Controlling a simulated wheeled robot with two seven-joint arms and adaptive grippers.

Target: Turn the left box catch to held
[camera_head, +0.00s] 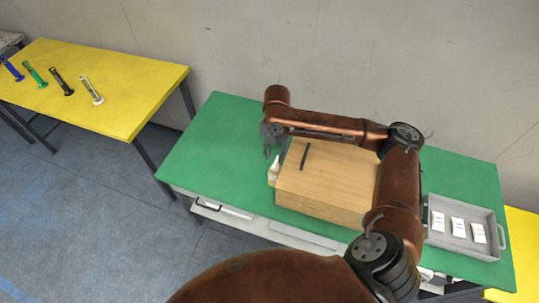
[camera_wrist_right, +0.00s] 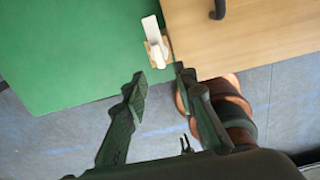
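The wooden box (camera_head: 325,174) stands on the green table (camera_head: 222,137), with a dark handle (camera_head: 305,156) on its top. The left box catch (camera_head: 275,165) is a small white lever on a wooden block at the box's left side. It also shows in the right wrist view (camera_wrist_right: 155,32), lying along the box's edge. My right gripper (camera_head: 275,146) is just behind the catch in the head view. In the right wrist view my right gripper (camera_wrist_right: 160,78) is open and empty, its fingertips a short way from the catch. My left gripper is not in view.
A grey tray (camera_head: 488,251) with white labelled cards stands at the table's right end. A yellow table (camera_head: 120,80) at the left holds several scanner-like tools. My right arm spans over the box. The green table's left part is clear.

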